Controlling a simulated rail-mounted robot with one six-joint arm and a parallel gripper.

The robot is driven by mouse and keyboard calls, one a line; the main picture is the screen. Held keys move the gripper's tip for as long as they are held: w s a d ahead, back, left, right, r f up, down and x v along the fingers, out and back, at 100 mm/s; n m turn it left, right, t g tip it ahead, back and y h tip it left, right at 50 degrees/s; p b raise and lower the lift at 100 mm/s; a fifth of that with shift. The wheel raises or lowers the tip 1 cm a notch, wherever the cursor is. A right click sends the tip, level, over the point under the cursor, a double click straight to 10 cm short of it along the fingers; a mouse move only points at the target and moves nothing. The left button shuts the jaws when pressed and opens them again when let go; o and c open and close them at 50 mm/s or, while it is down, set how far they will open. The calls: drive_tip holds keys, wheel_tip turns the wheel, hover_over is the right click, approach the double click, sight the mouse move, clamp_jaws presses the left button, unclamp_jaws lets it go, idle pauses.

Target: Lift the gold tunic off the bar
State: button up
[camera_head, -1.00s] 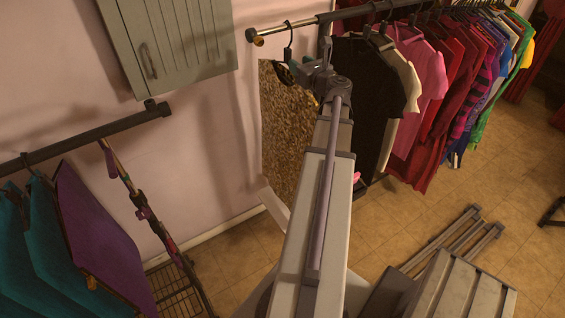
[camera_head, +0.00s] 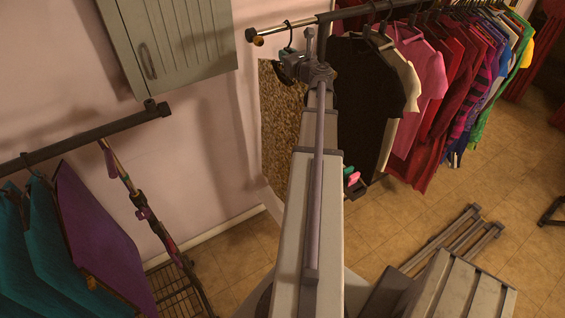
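The gold tunic (camera_head: 280,130), speckled and shiny, hangs from a dark hanger (camera_head: 290,38) near the left end of the bar (camera_head: 285,32), against the pale wall. My arm comes up from below and covers the tunic's right side. My gripper (camera_head: 290,64) is at the tunic's neck, just below the hanger's hook. Its fingers are small and dark against the hanger, so I cannot tell whether they are open, shut or touching the hanger.
A black shirt (camera_head: 368,100) and several coloured garments hang close on the right along the same rail. A grey cabinet (camera_head: 175,45) is above left. A second rail (camera_head: 80,140) with teal and purple garments is at left. Tiled floor (camera_head: 420,205) lies below.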

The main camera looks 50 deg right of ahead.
clamp_jaws()
drive_tip(key=shift+r, duration=0.1)
drive_tip(key=shift+r+p, duration=1)
drive_tip(key=shift+p, duration=0.1)
drive_tip(key=shift+s, duration=0.1)
drive_tip(key=shift+v, duration=2.7)
